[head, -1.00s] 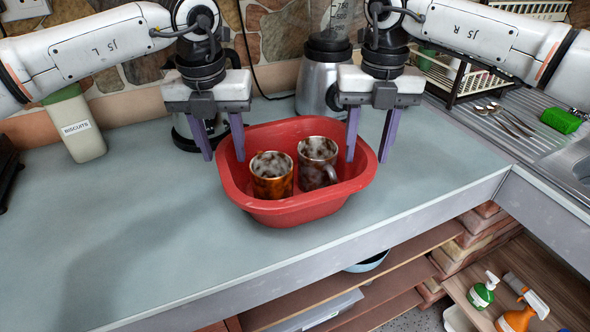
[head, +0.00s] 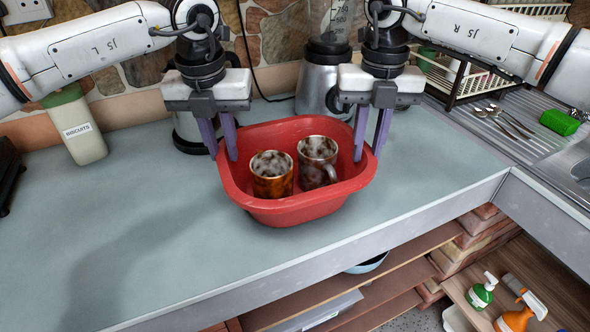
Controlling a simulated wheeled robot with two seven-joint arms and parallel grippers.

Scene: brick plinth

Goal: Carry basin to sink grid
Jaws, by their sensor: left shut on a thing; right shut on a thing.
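The red basin (head: 292,211) sits on the grey counter in the head view, with two brown mottled mugs standing inside, the left mug (head: 272,178) and the right mug (head: 316,165). My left gripper (head: 223,156) is shut on the basin's left rim, one finger outside and one inside. My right gripper (head: 366,156) is shut on the basin's right rim in the same way. The sink grid cannot be made out for certain; a ribbed metal drainer (head: 524,150) shows at the right.
Cutlery (head: 505,120) and a green scrubber (head: 560,122) lie on the drainer. A dish rack (head: 470,82) stands behind it. A blender (head: 325,85) stands behind the basin, and a biscuits container (head: 78,130) at the left.

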